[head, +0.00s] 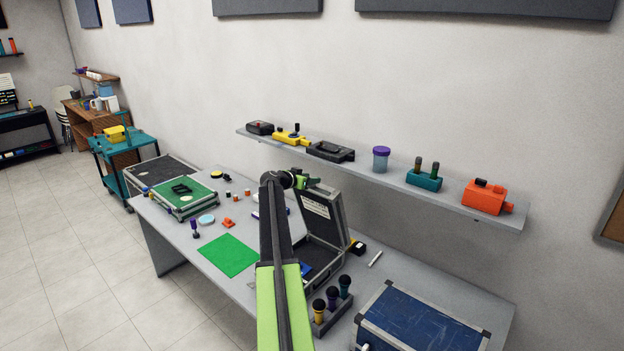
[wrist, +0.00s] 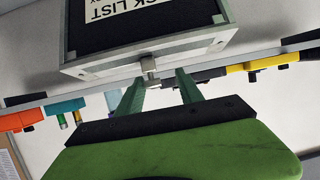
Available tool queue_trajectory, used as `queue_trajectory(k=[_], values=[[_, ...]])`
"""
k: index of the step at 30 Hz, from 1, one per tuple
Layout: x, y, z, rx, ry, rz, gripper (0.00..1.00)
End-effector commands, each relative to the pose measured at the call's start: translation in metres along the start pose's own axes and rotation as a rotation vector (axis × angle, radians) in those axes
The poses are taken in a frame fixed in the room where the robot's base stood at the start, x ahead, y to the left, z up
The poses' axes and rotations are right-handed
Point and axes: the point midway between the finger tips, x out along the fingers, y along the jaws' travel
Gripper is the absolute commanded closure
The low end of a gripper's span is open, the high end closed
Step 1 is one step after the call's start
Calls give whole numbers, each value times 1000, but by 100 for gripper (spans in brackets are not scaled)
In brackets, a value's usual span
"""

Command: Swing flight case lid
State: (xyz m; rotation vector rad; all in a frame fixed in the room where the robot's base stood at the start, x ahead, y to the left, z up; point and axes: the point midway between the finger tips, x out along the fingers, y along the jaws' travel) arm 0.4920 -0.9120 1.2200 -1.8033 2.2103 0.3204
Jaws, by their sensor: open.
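The flight case stands open on the grey table, its dark lid (head: 322,212) raised upright with a white label on the inside. Its base (head: 322,258) is partly hidden by my arm. My gripper (head: 306,181) is at the lid's top edge. In the wrist view the lid (wrist: 150,58) fills the top, with its metal-edged rim and a "LIST" label. A small metal latch (wrist: 148,66) on the rim lies between the two green fingers of my gripper (wrist: 159,80). The fingers are apart; whether they touch the rim cannot be told.
A wall shelf (head: 400,184) with several tools runs behind the lid. A closed blue case (head: 425,322) stands at right, a microphone holder (head: 330,318) in front. A green-topped case (head: 185,204) and a green mat (head: 228,255) lie left.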

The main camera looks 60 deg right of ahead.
Motion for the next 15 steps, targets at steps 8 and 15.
queue_trajectory(k=[8, 15], values=[[-26, 1, -2, -1, -1, -1, 56], [-95, 3, -4, -1, 0, -3, 56]])
